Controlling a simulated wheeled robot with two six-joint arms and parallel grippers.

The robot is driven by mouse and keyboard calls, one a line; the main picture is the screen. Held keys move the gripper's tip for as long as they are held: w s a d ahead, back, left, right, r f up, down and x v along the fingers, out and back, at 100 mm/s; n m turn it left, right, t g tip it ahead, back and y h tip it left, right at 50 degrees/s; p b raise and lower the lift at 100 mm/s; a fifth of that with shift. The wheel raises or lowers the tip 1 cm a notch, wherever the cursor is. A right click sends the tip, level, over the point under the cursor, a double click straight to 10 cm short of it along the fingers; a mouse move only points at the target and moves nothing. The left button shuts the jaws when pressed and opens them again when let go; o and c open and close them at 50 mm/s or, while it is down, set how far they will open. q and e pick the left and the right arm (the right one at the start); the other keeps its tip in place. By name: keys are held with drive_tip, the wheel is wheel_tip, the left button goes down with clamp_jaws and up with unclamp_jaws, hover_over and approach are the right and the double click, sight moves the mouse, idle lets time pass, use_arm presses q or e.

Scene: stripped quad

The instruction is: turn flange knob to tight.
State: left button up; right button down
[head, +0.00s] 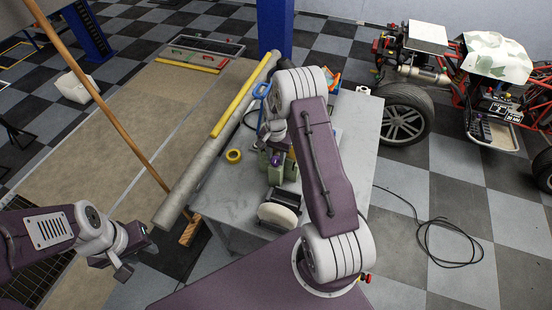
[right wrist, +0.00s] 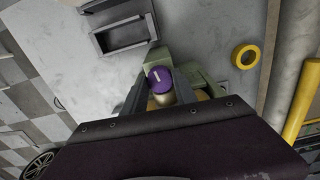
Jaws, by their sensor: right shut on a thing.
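The flange knob (right wrist: 160,82) is a purple round cap with a short white mark, on a green-grey fixture, in the right wrist view. The mark points toward the top of that view, slightly left. The knob also shows as a small purple spot in the head view (head: 276,160), on the green fixture (head: 283,170) on the grey workbench. My right gripper (right wrist: 160,92) is shut on the knob, a finger on each side. My right arm partly covers this area in the head view. My left gripper (head: 137,252) hangs at the lower left, away from the bench; its jaw gap is unclear.
The grey workbench (head: 228,205) carries a yellow tape roll (head: 234,156) and a dark block with a pale top (head: 279,215). A long grey pipe (head: 195,175) and a yellow tube (head: 230,108) lie along its left side. A vehicle's wheel (head: 405,114) stands to the right.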

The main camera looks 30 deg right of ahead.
sight(276, 160)
drive_tip(key=shift+m, duration=0.9)
drive_tip(key=c, duration=1)
unclamp_jaws()
drive_tip(key=shift+o, duration=0.2)
drive_tip(key=shift+r+b, duration=0.4)
wheel_tip(276, 160, up, 8)
drive_tip(key=shift+f+b, duration=0.1)
drive_tip(key=shift+b, duration=0.9)
drive_tip(key=shift+r, duration=0.25)
